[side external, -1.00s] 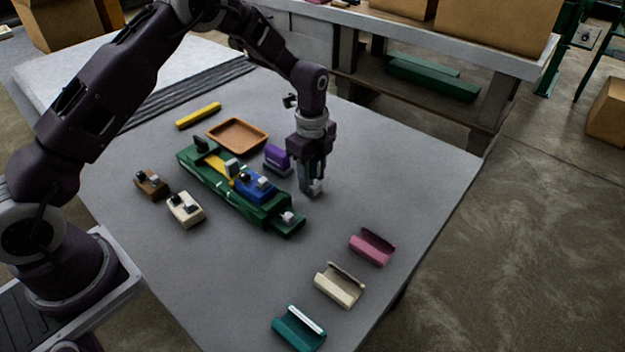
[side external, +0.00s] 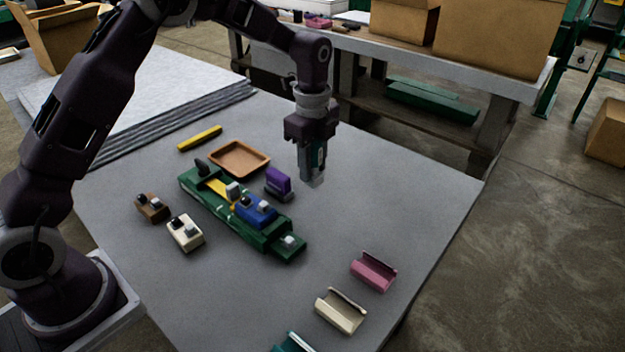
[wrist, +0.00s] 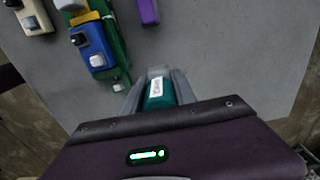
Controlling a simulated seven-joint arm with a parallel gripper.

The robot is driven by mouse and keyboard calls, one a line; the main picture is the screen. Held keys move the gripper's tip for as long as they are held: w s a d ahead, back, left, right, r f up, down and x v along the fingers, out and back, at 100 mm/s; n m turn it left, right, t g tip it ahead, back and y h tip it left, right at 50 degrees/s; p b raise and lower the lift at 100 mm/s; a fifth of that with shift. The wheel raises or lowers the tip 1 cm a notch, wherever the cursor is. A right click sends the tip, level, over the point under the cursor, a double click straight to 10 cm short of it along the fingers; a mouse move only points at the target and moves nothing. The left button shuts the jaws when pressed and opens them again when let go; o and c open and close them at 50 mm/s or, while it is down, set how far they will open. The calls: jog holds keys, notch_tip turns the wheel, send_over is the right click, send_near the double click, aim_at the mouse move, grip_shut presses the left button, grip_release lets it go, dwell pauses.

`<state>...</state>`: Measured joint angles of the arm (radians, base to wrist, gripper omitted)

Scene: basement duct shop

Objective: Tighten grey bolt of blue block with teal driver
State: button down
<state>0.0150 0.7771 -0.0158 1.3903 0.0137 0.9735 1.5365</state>
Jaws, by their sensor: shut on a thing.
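The blue block (side external: 256,214) sits in the green fixture (side external: 222,212) on the grey table. It carries a grey bolt (side external: 264,205) and a black one; in the wrist view the blue block (wrist: 95,45) and its grey bolt (wrist: 97,61) lie at the upper left. My gripper (side external: 314,180) is shut on the teal driver (wrist: 160,93), which has a white label. It hangs in the air to the right of the fixture, clear of the blue block. The driver's tip is hard to make out.
A purple block (side external: 278,182) stands between fixture and gripper. Brown (side external: 152,207) and cream (side external: 185,232) blocks stand left of the fixture. A tan tray (side external: 239,158) and yellow bar (side external: 199,138) lie behind. Pink (side external: 373,271), cream (side external: 341,311) and teal (side external: 292,344) cradles line the front right.

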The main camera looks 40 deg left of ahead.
jog(key=c, duration=1.6)
grip_release()
jog(key=shift+r, duration=0.1)
jog(key=shift+c, duration=0.2)
grip_shut()
jog(key=s+a+r, duration=0.4)
jog(key=s+a, duration=0.1)
jog(key=s, duration=0.5)
send_over(262, 203)
jog(key=shift+f, duration=2.35)
jog(key=shift+f, duration=0.95)
